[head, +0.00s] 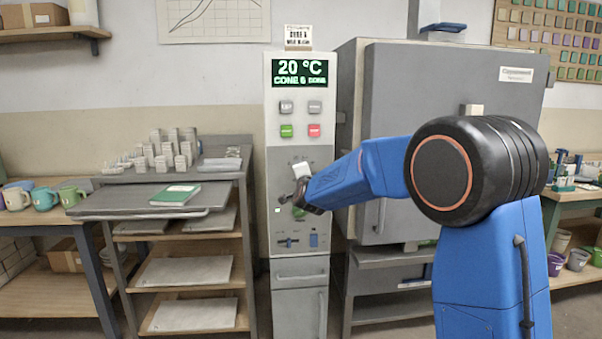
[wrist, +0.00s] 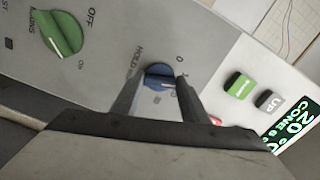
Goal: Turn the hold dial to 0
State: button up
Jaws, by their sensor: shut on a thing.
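The hold dial (wrist: 158,76) is a blue knob on the grey panel of the control cabinet (head: 297,264), with "HOLD" printed beside it in the wrist view. A "0" (wrist: 179,58) is printed near it, toward the upper right there. My gripper (wrist: 155,92) has a finger on each side of the dial and is shut on it. A pale mark shows low on the knob, but its exact setting is hard to read. In the head view my gripper (head: 301,194) is at the panel front and hides the dial.
A green dial (wrist: 58,35) marked OFF and ON sits on the same panel. Green, grey and red buttons (head: 314,131) lie above, under a display (head: 300,72) reading 20 °C. A grey kiln (head: 450,85) stands right, a shelf cart (head: 150,203) left.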

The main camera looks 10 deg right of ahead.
jog(key=shift+d+f+n, duration=0.1)
jog(key=shift+f+n, duration=0.05)
jog(key=shift+n, duration=2.35)
jog(key=shift+f+n, duration=0.1)
jog(key=shift+n, duration=2.4)
jog(key=o, duration=1.1)
jog(key=shift+c, duration=0.2)
jog(key=shift+r, duration=0.1)
jog(key=s, duration=1.7)
jog(key=shift+s, duration=0.25)
